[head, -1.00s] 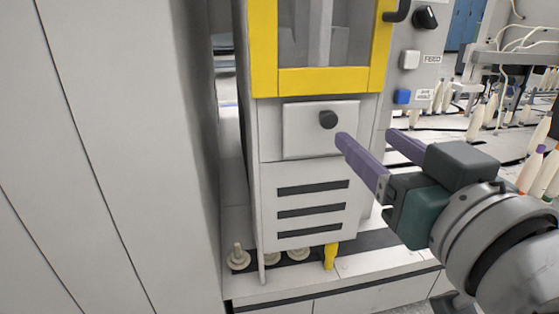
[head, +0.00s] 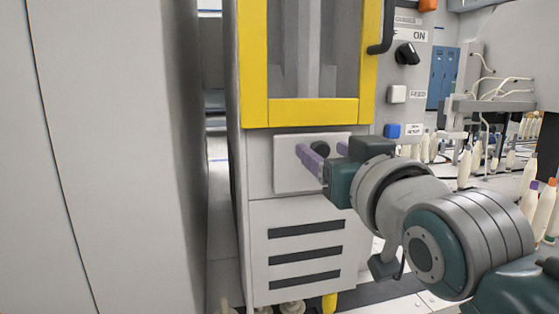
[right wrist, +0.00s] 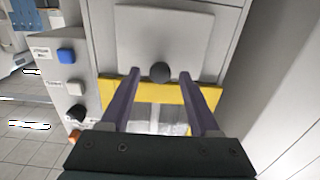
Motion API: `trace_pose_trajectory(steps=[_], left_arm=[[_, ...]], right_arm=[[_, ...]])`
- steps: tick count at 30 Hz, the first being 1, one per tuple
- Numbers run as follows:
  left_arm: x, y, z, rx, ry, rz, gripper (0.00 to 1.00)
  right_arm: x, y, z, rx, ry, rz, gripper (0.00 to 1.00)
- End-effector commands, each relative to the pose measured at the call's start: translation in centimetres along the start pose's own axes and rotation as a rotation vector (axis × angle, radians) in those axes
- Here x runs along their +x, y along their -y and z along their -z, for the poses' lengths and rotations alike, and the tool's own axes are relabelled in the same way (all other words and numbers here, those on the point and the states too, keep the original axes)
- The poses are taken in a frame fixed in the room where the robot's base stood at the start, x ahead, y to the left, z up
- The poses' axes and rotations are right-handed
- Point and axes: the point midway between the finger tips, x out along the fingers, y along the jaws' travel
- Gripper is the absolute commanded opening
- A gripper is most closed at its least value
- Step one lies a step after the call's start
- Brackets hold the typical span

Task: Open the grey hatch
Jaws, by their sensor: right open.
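The grey hatch (head: 287,172) is a light grey panel low on the machine front, below the yellow-framed window, and looks shut. Its round black knob (head: 320,149) sticks out near its right side. In the right wrist view the hatch (right wrist: 165,32) is at the top, with the knob (right wrist: 160,72) at its lower edge. My right gripper (head: 319,152) is open, its purple fingers pointing at the hatch on either side of the knob. In the right wrist view the knob shows between the fingertips (right wrist: 163,78); I cannot tell whether they touch it. My left gripper is out of view.
The yellow window frame (head: 312,112) is just above the hatch, with a black handle (head: 385,35) at its right. A control panel with a blue button (head: 392,130) is to the right. A tall grey cabinet (head: 110,150) stands at the left. Slotted vents (head: 305,254) lie below the hatch.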

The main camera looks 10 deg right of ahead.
Motion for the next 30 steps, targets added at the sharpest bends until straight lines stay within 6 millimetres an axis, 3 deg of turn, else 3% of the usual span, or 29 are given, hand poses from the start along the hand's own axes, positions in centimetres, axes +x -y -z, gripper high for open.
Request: trace_pose_trajectory(steps=[8, 24, 30], left_arm=[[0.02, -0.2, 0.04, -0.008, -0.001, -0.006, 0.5], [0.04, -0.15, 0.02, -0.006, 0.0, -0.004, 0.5], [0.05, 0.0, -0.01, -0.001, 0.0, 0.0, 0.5]], right_arm=[[0.14, -0.01, 0.03, 0.001, 0.001, 0.0, 0.62], [0.11, -0.01, 0.02, 0.0, 0.0, 0.0, 0.02], [0.11, -0.01, 0.01, 0.0, 0.0, 0.0, 0.0]])
